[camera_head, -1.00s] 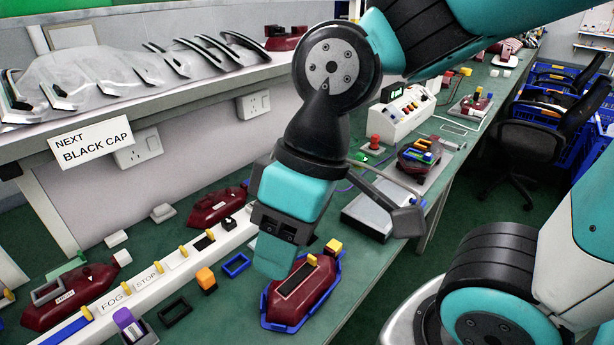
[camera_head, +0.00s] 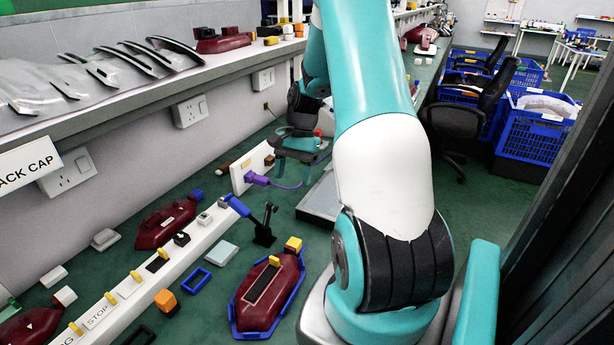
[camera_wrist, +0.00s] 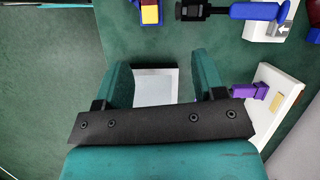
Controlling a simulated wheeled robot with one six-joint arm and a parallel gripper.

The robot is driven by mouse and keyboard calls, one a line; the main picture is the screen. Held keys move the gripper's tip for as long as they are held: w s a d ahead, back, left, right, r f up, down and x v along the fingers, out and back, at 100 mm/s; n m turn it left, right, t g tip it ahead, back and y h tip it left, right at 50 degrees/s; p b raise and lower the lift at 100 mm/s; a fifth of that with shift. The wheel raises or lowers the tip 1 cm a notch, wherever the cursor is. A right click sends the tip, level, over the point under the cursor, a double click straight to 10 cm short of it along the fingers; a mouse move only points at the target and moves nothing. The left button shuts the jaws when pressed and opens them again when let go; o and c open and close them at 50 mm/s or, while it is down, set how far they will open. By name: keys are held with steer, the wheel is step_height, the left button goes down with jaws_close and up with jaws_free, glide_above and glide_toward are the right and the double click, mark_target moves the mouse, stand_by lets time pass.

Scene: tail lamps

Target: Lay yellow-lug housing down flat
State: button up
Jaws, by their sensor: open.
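A maroon housing (camera_head: 262,304) with a yellow block (camera_head: 293,244) at its far end lies in a blue-rimmed tray (camera_head: 236,318) on the green bench. A dark strip runs along its top. At the top edge of the wrist view, a yellow block (camera_wrist: 150,14) with blue and maroon beside it shows only in part. My gripper (camera_wrist: 161,78) is open and empty, well beyond the housing. A pale flat panel (camera_wrist: 155,88) shows below and between its fingers.
A white rail (camera_head: 132,293) runs left of the housing. A blue-handled black clamp (camera_head: 265,228) and a purple piece (camera_head: 256,179) stand near its far end. Another maroon housing (camera_head: 165,224) lies behind the rail. A shelf (camera_head: 120,100) overhangs the left.

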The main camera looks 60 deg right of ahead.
step_height(320, 180, down, 2)
steer(key=s+d+m, duration=0.2)
steer(key=d, duration=0.1)
steer(key=p, duration=0.1)
glide_toward(295, 240)
steer(key=x, duration=0.9)
steer(key=shift+a+f, duration=0.1)
steer(key=shift+f, duration=0.2)
steer(key=shift+c, duration=0.5)
steer(key=c, duration=1)
steer(key=shift+o, duration=1.2)
steer(key=shift+r+p, duration=0.15)
steer(key=shift+p, duration=0.15)
steer(key=shift+c, duration=1.2)
